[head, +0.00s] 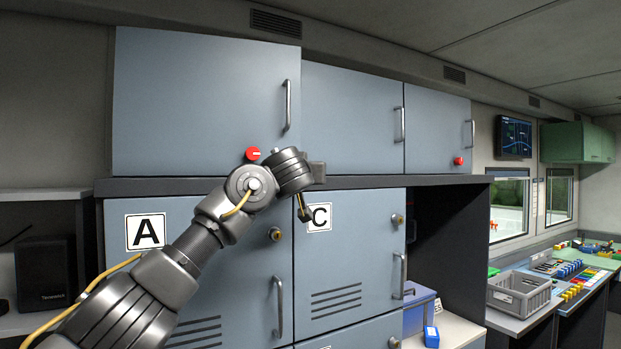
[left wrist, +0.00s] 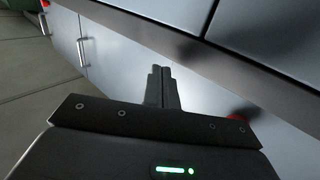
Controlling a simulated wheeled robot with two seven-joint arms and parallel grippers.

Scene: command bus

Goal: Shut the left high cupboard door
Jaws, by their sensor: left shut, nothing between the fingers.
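The left high cupboard door (head: 200,95) is a wide blue-grey panel with a bar handle (head: 287,105) near its right edge and a red knob (head: 252,153) low down. Its top edge at the right stands out from the neighbouring middle door (head: 352,110), so it looks slightly ajar. My left gripper (head: 318,172) is in front of the dark ledge, near the door's lower right corner. It hides that corner; I cannot tell whether it touches. In the left wrist view its fingers (left wrist: 162,72) are together and empty. My right gripper is not in view.
The right high door (head: 436,125) looks flush. Below the dark ledge (head: 400,181) are lower doors marked A (head: 146,231) and C (head: 319,217), with protruding handles. A grey crate (head: 520,292) stands on a counter at the right. A dark speaker (head: 42,272) stands at the left.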

